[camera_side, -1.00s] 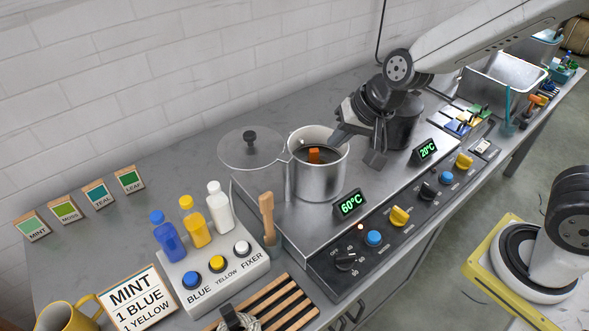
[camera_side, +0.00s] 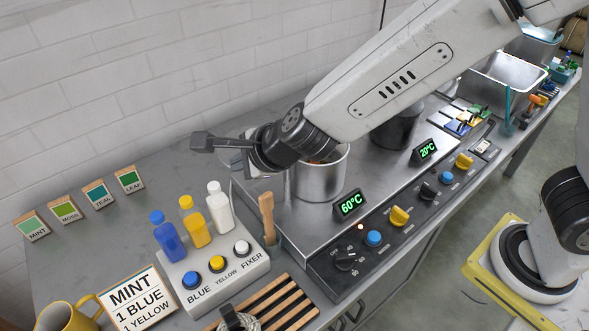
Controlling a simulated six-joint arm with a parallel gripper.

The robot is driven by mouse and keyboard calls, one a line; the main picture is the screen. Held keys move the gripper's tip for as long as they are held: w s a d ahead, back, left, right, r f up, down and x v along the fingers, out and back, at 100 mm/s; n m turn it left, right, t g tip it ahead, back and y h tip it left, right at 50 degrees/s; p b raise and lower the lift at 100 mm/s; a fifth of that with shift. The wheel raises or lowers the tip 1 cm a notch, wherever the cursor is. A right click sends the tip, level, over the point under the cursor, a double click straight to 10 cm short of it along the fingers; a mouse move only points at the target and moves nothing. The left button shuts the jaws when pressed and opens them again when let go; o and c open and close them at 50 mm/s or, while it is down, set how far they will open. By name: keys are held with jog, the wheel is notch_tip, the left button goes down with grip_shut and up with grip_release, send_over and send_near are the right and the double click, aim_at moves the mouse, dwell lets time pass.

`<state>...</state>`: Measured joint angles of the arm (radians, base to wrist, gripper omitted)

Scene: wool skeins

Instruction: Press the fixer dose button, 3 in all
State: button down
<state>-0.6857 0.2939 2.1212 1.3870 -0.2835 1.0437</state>
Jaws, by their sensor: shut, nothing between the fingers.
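The fixer dose button (camera_side: 242,248) is the white round button at the right end of the grey dosing box (camera_side: 236,274), above the printed word FIXER. A white bottle (camera_side: 219,207) stands behind it. A blue button (camera_side: 190,280) and a yellow button (camera_side: 217,264) sit to its left on the same box. My gripper (camera_side: 200,141) is up in the air behind and above the bottles, pointing left, away from the fixer button. It is shut and empty. Its fingers partly hide one another.
A steel pot (camera_side: 320,180) stands on the hob below my wrist, beside the 60°C display (camera_side: 349,203). A wooden-handled tool (camera_side: 267,217) stands upright right of the dosing box. A slatted wooden rack (camera_side: 278,303) lies in front.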

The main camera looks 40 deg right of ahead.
jog(key=s+a+f+m, duration=0.1)
jog(key=a+m, duration=0.2)
send_over(239, 242)
jog(key=s, duration=0.2)
notch_tip(239, 242, down, 8)
jog(key=shift+d+f+h, duration=0.15)
jog(key=shift+d+h, duration=0.05)
jog(key=shift+h, duration=0.2)
jog(key=shift+f, duration=0.15)
dwell(0.4)
jog(key=shift+f, duration=4.2)
jog(key=shift+f, duration=1)
jog(key=shift+r, duration=0.2)
dwell(0.3)
jog(key=shift+r, duration=0.8)
